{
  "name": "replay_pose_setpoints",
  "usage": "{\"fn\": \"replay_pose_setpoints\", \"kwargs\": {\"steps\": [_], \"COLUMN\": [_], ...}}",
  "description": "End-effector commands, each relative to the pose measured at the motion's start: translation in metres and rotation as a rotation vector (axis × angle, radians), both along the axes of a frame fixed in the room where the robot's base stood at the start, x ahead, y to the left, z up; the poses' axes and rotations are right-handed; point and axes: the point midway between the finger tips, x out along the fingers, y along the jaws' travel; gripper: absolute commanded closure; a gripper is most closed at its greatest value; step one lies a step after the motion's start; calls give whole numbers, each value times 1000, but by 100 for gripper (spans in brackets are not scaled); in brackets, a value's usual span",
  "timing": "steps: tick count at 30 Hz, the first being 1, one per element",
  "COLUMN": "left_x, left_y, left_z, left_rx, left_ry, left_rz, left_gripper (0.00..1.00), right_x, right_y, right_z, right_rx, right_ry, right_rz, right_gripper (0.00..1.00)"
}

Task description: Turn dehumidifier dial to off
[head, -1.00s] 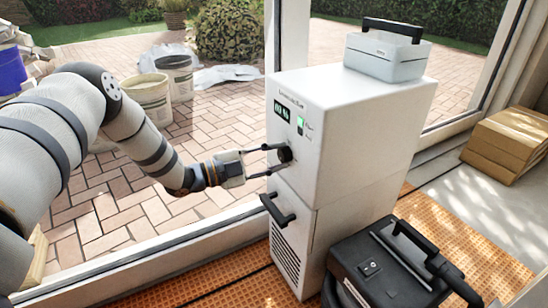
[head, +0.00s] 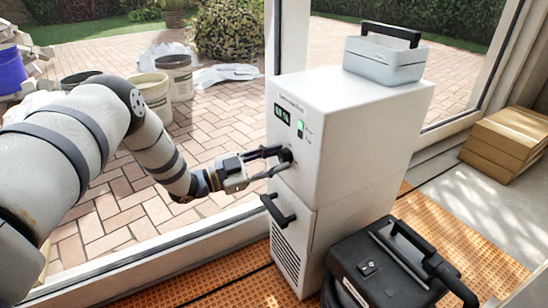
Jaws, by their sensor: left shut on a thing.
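The white dehumidifier (head: 365,130) stands upright on the orange mat, its front panel turned to the left. A lit display (head: 282,114) and a small green light (head: 300,126) show on that panel. The black dial (head: 286,155) sits below the display. My left gripper (head: 279,160) reaches in from the left with its two fingers at the dial, shut on it. The fingers partly hide the dial, and I cannot read its marked position. My right gripper does not show.
A black handle (head: 278,209) juts from the lower front. A grey box (head: 386,60) sits on top. A black case (head: 392,262) stands at the front right on the orange mat (head: 480,245). Cardboard boxes (head: 508,138) lie right. Buckets (head: 152,92) stand on paving outside.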

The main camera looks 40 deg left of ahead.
Motion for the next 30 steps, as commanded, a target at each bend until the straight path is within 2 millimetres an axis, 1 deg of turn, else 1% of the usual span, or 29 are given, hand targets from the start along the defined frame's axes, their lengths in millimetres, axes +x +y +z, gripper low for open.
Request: {"fn": "replay_pose_setpoints", "kwargs": {"steps": [30], "left_x": [-1], "left_y": [0], "left_z": [-2], "left_rx": [-891], "left_ry": [372], "left_rz": [1], "left_gripper": [96], "right_x": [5], "right_y": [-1], "right_z": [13], "right_rx": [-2], "right_ry": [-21], "right_rz": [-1], "right_gripper": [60]}}
